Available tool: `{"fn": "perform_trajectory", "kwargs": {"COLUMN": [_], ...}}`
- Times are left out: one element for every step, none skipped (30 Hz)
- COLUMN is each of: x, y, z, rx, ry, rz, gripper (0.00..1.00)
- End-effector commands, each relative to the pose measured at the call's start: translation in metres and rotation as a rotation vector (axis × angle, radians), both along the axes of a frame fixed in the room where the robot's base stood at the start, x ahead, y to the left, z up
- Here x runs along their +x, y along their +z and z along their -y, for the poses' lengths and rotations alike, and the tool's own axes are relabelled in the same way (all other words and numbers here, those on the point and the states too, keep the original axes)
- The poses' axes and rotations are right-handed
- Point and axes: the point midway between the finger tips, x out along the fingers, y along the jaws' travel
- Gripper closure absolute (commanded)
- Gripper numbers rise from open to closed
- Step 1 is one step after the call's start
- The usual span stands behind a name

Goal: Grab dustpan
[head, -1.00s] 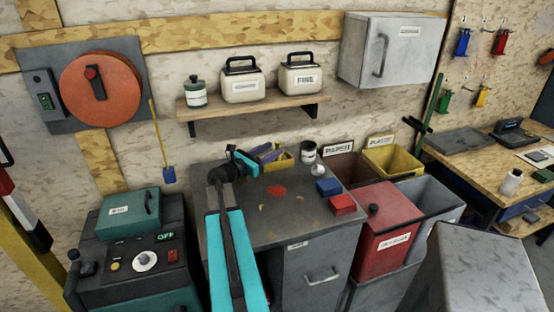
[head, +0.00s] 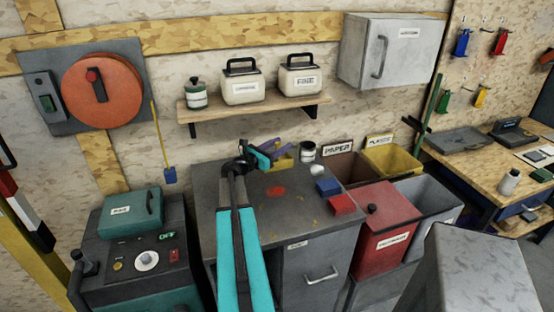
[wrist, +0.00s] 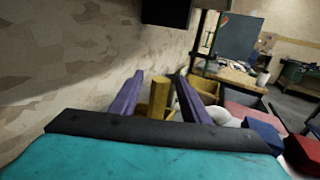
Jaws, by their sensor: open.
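A yellow object (head: 283,163), probably the dustpan, lies at the back of the grey cabinet top, partly hidden by my gripper in the head view. In the wrist view its upright yellow part (wrist: 160,97) stands between my two purple fingers, with a gap to each side. My gripper (head: 281,146) is open, and its fingers (wrist: 159,76) point toward the back of the cabinet top. The lower part of the yellow object is hidden behind my wrist, so its full shape cannot be told.
A blue block (head: 328,187), a red block (head: 342,204), a white round object (head: 317,171) and a jar (head: 308,152) stand to the right. The wall shelf (head: 255,113) is above. A yellow bin (head: 392,158) stands beyond. The cabinet top (head: 245,215) is mostly clear in front.

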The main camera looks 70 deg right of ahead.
Motion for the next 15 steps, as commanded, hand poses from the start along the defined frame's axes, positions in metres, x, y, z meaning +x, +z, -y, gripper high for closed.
{"fn": "perform_trajectory", "kwargs": {"x": [-0.002,-0.003,-0.005,-0.006,-0.007,-0.009,-0.010,-0.011,-0.011,-0.012,-0.012,-0.012,-0.012,-0.012,-0.012], "y": [0.003,0.003,0.002,0.002,0.002,0.002,0.001,0.001,0.001,0.001,0.001,0.000,0.000,0.000,0.000], "z": [0.008,0.011,0.015,0.018,0.020,0.023,0.025,0.026,0.028,0.028,0.029,0.029,0.029,0.028,0.028], "rx": [0.000,0.001,0.001,0.001,0.001,0.001,0.000,0.000,-0.001,-0.001,-0.001,-0.001,-0.001,-0.001,-0.001], "ry": [-0.002,-0.002,-0.002,-0.001,-0.001,-0.001,-0.001,-0.001,-0.001,-0.001,-0.001,-0.001,0.000,0.000,0.000], "rz": [-0.001,-0.002,-0.002,-0.002,-0.002,-0.002,-0.002,-0.002,-0.001,-0.001,-0.001,-0.001,-0.001,-0.001,-0.001], "gripper": [0.58,0.58,0.58,0.58,0.58,0.58,0.58,0.58,0.58,0.58,0.58,0.58,0.58,0.58,0.58]}}
